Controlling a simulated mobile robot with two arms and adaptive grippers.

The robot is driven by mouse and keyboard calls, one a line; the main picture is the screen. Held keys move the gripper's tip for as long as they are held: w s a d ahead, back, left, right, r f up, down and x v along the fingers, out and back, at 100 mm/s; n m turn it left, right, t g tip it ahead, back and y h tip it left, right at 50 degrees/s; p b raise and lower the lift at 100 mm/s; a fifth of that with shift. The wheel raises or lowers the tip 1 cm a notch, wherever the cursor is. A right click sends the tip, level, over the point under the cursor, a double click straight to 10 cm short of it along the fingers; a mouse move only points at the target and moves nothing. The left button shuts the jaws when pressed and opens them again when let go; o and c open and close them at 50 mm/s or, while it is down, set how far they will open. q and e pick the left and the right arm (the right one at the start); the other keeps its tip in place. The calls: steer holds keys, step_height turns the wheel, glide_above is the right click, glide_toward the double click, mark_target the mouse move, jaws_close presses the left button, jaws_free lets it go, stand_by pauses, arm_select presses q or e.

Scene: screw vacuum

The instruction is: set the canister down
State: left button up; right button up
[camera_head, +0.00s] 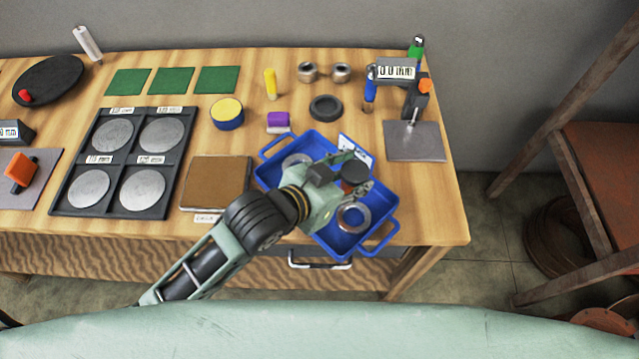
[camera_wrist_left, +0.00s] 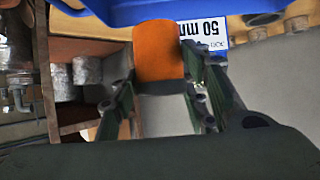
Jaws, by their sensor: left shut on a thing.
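My left gripper (camera_head: 348,180) is over the blue tray (camera_head: 268,183) on the wooden table and is shut on the canister. In the head view only the dark round end of the canister (camera_head: 355,173) shows between the fingers. In the left wrist view the canister (camera_wrist_left: 158,52) is an orange cylinder with a grey part, and the left gripper's fingers (camera_wrist_left: 165,108) stand on either side of it. The blue tray also shows at the top of the wrist view (camera_wrist_left: 110,12). I cannot tell whether the canister touches the tray floor. My right gripper is not in view.
Metal rings (camera_head: 353,217) lie in the tray. A white label (camera_head: 356,150) marks its back rim. A dark ring (camera_head: 325,108) and a purple block (camera_head: 278,122) stand behind it. A brown square board (camera_head: 216,183) lies left, a grey plate (camera_head: 415,141) right.

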arm_select(q)
steer(key=shift+w+a+f+p, duration=0.15)
steer(key=shift+w+a+f, duration=0.4)
steer(key=shift+a+f, duration=0.6)
steer(key=shift+w+a+f+p, duration=0.2)
steer(key=shift+w+a+f, duration=0.5)
steer(key=shift+f, duration=0.8)
steer(key=shift+w+a+f+p, duration=0.15)
steer(key=shift+w+a+f, duration=0.3)
steer(key=shift+a+f, duration=0.75)
steer(key=shift+d+f, duration=0.15)
steer(key=shift+f, duration=0.05)
steer(key=o, duration=1.2)
steer(key=b+v, duration=0.1)
steer(key=v, duration=1.1)
